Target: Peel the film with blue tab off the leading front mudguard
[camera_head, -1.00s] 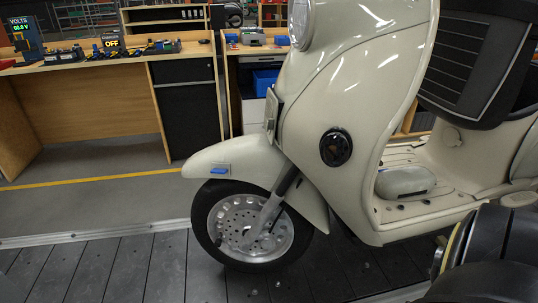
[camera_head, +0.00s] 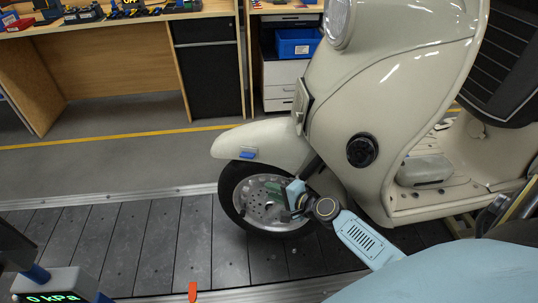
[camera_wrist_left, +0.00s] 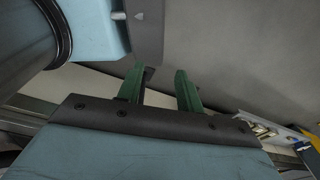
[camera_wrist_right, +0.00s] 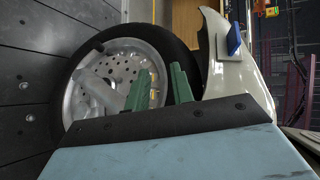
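The cream front mudguard (camera_head: 265,138) sits over the scooter's front wheel. The blue tab (camera_head: 247,154) is on its side near the leading tip; the film itself is hard to make out. In the right wrist view the tab (camera_wrist_right: 233,38) and mudguard (camera_wrist_right: 216,65) are up and right of my fingers. My right gripper (camera_head: 277,190) is in front of the wheel, below and right of the tab, and apart from it. Its green fingers (camera_wrist_right: 162,70) are apart with nothing between them. My left gripper (camera_wrist_left: 158,72) is open and empty, seen only in its wrist view.
The front wheel (camera_head: 236,208) stands on the dark slat conveyor (camera_head: 130,240). A 0 kPa display (camera_head: 52,299) is at the lower left. A wooden bench (camera_head: 120,62) and a blue bin (camera_head: 297,43) are behind. The floor before the bench is clear.

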